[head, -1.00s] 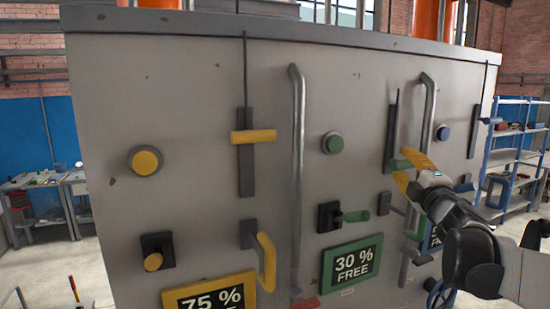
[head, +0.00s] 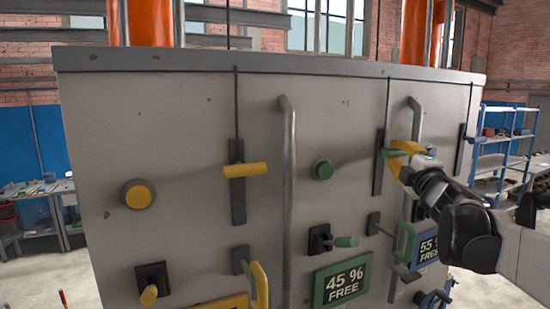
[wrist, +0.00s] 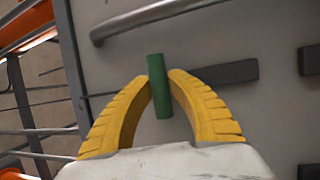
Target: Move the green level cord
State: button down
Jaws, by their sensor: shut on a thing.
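The green level cord's handle (head: 385,152) is a short green bar in the upper part of a dark vertical slot (head: 378,180) on the grey panel. A thin dark cord (head: 387,98) runs from the slot's top to the panel's upper edge. My gripper (head: 398,152) has yellow fingers and reaches in from the right, partly hiding the bar. In the wrist view, the green bar (wrist: 159,92) stands between the fingertips of my gripper (wrist: 159,76), which are shut on it.
A grey vertical pipe (head: 417,118) stands just right of the slot, close to my gripper. Blue shelving (head: 500,145) stands at the right.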

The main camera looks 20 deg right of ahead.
jog(key=shift+r, duration=0.45)
jog(key=shift+w+d, duration=0.1)
jog(key=shift+w, duration=0.15)
jog(key=c, duration=1.3)
grip_release()
jog(key=shift+s, duration=0.2)
jog(key=shift+o, duration=0.2)
jog(key=shift+s, duration=0.1)
jog(key=v, duration=1.2)
